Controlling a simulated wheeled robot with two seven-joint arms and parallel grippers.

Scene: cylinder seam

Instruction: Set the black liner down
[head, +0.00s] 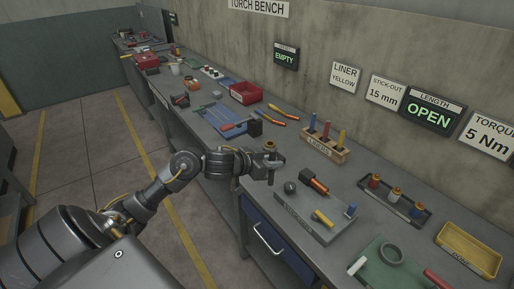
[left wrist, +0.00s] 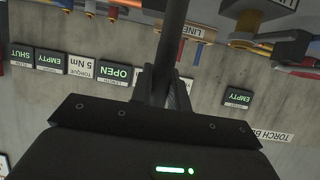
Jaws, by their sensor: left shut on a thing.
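My left gripper (head: 268,164) reaches over the near edge of the bench, left of the grey torch fixture plate. It is shut on the black liner, a dark rod that shows in the left wrist view (left wrist: 177,35), running from between the fingers to the top of the picture. In the head view the liner is hard to tell from the dark fingers. A wooden liner rack (head: 325,147) stands behind to the right, holding red, blue and yellow liners upright. My right gripper is not in view.
The grey fixture plate (head: 297,219) carries a dark round part, an orange-tipped part and a yellow piece.

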